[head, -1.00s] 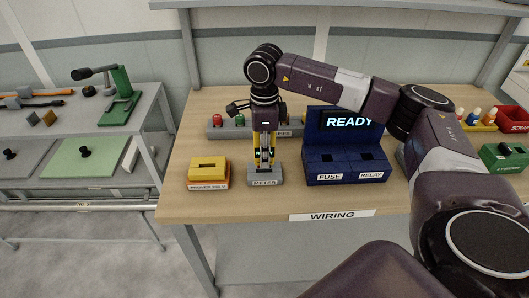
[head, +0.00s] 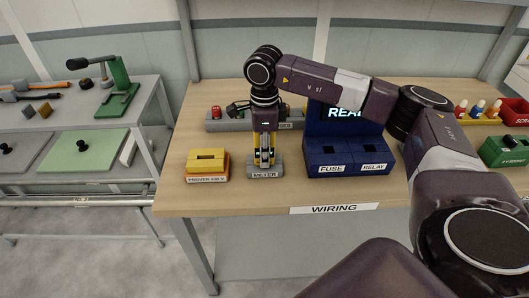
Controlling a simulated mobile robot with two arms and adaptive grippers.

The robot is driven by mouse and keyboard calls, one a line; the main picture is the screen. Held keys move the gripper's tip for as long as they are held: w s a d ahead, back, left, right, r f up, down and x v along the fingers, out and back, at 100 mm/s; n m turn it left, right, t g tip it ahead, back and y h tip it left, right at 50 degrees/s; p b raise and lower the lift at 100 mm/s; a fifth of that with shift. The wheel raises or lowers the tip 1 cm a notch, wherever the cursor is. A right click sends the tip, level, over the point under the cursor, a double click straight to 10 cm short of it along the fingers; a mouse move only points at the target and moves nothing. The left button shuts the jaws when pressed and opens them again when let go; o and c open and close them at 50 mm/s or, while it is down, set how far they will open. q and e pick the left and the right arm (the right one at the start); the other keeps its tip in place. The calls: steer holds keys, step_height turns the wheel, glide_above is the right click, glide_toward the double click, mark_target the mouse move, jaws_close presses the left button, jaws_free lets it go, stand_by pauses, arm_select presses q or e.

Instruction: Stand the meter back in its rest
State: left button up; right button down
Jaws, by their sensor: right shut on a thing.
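The meter (head: 258,157) is a narrow yellow piece with dark parts, standing upright in or right at its grey rest, which is labelled METER (head: 265,174). My right gripper (head: 265,150) points straight down over the rest and is shut on the meter. The fingers and arm cover much of the meter, so I cannot tell whether it is fully seated. My left gripper is not in view.
A yellow prover block (head: 207,160) stands left of the rest. A blue fixture (head: 347,150) with FUSE and RELAY slots stands right of it. A grey rack (head: 228,125) is behind. Bare wood lies in front, above the WIRING label (head: 337,209).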

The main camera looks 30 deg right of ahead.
steer(key=c, duration=1.6)
jaws_free()
steer(key=shift+r, duration=0.1)
step_height(320, 180, up, 12)
steer(key=shift+f, duration=0.1)
